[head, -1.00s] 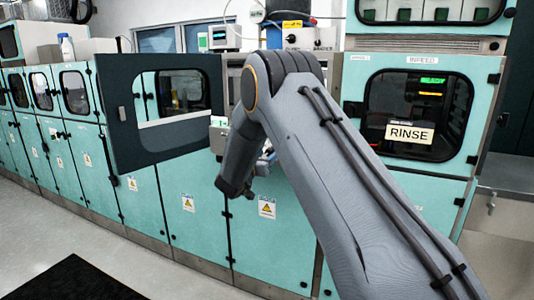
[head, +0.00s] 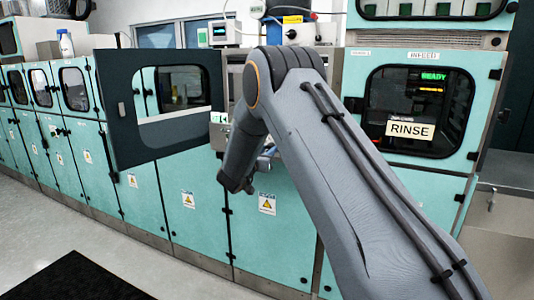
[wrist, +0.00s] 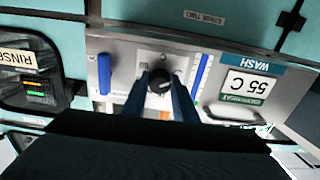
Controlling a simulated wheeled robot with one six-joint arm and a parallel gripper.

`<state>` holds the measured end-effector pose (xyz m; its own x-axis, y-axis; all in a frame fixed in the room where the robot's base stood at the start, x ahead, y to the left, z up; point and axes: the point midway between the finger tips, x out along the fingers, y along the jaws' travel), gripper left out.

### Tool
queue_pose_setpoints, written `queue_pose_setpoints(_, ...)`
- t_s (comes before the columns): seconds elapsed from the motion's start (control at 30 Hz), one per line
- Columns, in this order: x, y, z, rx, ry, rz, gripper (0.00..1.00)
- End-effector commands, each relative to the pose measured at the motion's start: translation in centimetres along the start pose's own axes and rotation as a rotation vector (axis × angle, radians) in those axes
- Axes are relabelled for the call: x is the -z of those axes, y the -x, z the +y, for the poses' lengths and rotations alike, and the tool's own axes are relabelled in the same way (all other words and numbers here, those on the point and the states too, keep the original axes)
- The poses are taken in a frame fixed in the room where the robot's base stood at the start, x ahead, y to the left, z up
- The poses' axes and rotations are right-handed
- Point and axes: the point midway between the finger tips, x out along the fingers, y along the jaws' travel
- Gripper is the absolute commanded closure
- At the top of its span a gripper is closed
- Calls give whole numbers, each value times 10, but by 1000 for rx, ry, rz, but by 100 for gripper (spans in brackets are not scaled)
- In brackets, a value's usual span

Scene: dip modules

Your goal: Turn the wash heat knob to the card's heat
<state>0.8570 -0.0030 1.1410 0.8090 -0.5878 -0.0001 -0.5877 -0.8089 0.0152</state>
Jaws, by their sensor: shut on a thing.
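The wash heat knob (wrist: 160,84) is a round black knob on a grey metal panel (wrist: 128,62) in the wrist view, which looks upside down. My gripper (wrist: 160,88) has its two dark blue fingers on either side of the knob and is shut on it. A light mark shows on the knob, but its exact setting is too small to read. The card (wrist: 248,87) reads "55 C" upside down, under a blue-green WASH label (wrist: 252,64). In the head view my arm hides the knob, and the gripper is mostly hidden.
Blue upright bars stand on the panel to the left (wrist: 104,74) and right (wrist: 201,72) of the knob. A dark-framed window door (head: 160,143) stands open left of my arm. The RINSE sign (head: 410,130) is on the right machine window. Open floor (head: 150,262) lies in front.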

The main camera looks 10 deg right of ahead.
Motion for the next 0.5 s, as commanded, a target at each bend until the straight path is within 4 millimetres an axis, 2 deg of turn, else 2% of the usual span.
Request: queue_pose_setpoints(0.5, -3, -1, -2, 2, -420, 2, 96)
